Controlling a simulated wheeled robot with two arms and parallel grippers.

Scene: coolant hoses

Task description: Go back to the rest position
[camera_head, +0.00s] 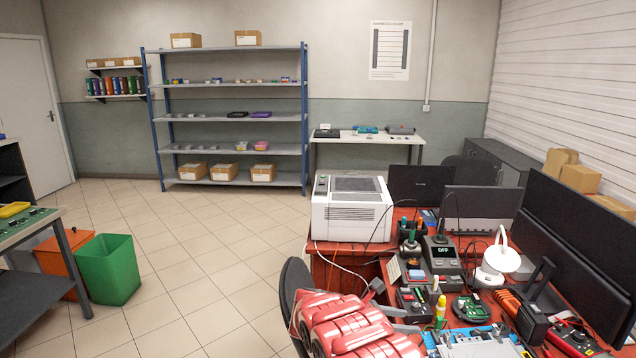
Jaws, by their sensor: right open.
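My right gripper (392,300) shows at the bottom middle, at the end of my red arm. Its grey fingers are apart, and I see nothing held between them. It is at the left edge of the red-topped workbench (335,268), by the small devices there; whether it touches anything I cannot tell. My left gripper is not in view. I cannot make out any coolant hoses in this view.
The bench holds a white box-shaped machine (350,208), a device reading OFF (441,255), a white lamp (497,262), a green circuit board (470,307) and dark monitors (572,262). A dark chair (292,285) stands beside my arm. A green bin (108,270) stands left; the tiled floor between is clear.

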